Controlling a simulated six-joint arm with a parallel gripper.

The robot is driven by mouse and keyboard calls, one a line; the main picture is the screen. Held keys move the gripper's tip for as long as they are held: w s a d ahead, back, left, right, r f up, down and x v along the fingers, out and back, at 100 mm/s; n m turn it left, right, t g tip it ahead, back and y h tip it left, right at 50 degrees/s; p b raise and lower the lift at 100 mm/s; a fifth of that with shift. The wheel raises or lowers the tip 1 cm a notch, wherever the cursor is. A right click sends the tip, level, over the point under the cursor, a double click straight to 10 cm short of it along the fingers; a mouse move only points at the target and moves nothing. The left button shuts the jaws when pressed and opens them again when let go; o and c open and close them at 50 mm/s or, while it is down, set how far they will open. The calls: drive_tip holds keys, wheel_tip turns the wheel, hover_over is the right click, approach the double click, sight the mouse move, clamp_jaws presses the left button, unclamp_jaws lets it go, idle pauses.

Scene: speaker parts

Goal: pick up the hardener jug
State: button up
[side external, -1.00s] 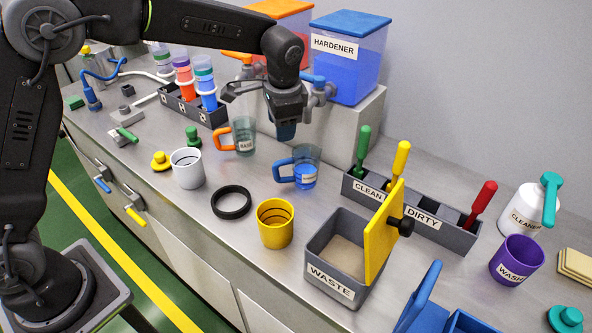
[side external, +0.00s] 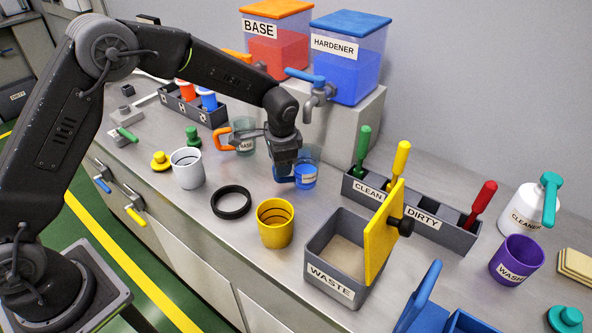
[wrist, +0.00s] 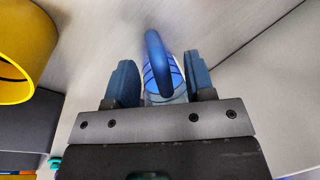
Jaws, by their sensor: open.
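The hardener jug (side external: 306,174) is a clear jug with blue liquid, a label and a blue handle, standing upright on the bench below the hardener dispenser. My gripper (side external: 285,176) is down at its handle side and hides part of the jug and handle. In the wrist view the open fingers of my gripper (wrist: 164,82) stand on either side of the blue handle (wrist: 157,60), with the jug's blue body (wrist: 170,75) behind it. I cannot tell whether the fingers touch the handle.
The base jug (side external: 243,138) with an orange handle stands close by at the left. A black ring (side external: 231,202), a yellow cup (side external: 275,223) and the grey waste bin (side external: 335,270) are in front. The hardener dispenser (side external: 345,60) with its tap stands on a raised block behind.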

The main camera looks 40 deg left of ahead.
drive_tip(key=shift+a+f, duration=0.1)
drive_tip(key=shift+f, duration=0.45)
clamp_jaws()
